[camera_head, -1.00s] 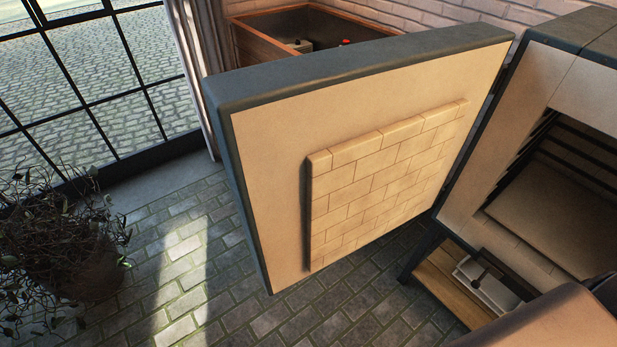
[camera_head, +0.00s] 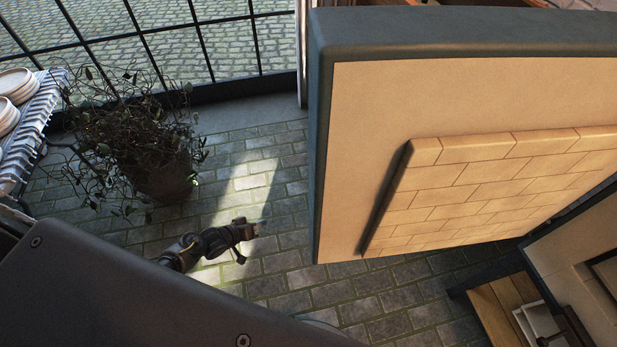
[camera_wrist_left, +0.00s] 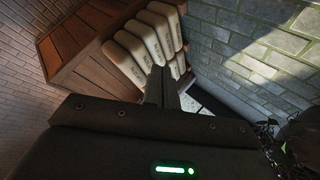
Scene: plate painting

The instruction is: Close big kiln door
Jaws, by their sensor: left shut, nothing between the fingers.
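The big kiln door (camera_head: 350,110) stands wide open on the right of the head view. It has a dark metal edge, a cream inner face and a raised brick panel (camera_head: 500,180). Part of the kiln body (camera_head: 590,245) shows at the lower right, with most of it out of frame. My left gripper (camera_head: 262,222) is left of the door's free edge, apart from it, over the paved floor. In the left wrist view its fingers (camera_wrist_left: 160,82) are together and empty. The door is not recognisable in the wrist view. My right gripper is not in view.
A potted plant (camera_head: 165,180) stands on the floor at the left, beside a rack with plates (camera_head: 12,100). A wooden crate (camera_wrist_left: 85,65) with labelled bags (camera_wrist_left: 130,60) shows in the wrist view.

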